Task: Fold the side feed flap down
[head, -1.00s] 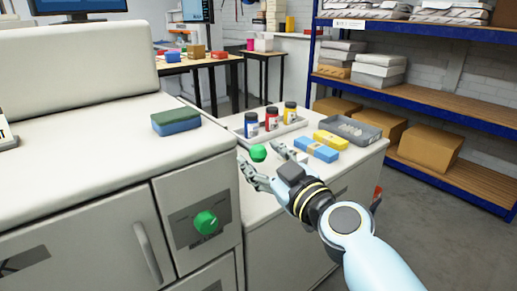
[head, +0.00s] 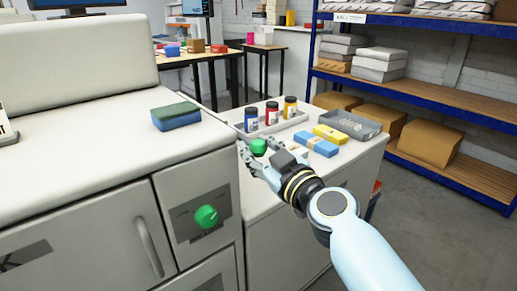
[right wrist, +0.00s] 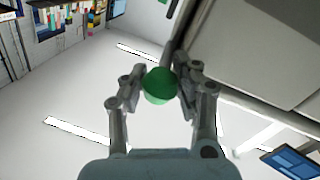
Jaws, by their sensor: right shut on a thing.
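A round green knob (head: 258,147) shows beside the right side of the big off-white machine (head: 80,140), above the low cabinet. My right gripper (head: 256,152) is shut on this green knob. In the right wrist view the same green knob (right wrist: 160,86) sits between the two fingertips (right wrist: 160,84), touched from both sides. The side feed flap itself I cannot make out clearly; the machine's right side faces away from the head view. My left gripper is not in view.
A second green knob (head: 206,216) is on the machine's front panel. A sponge (head: 176,116) lies on the machine top. The low cabinet (head: 345,170) bears a tray of bottles (head: 290,124), blue and yellow blocks (head: 318,145) and a grey tray (head: 350,124). Blue shelving (head: 440,107) stands at the right.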

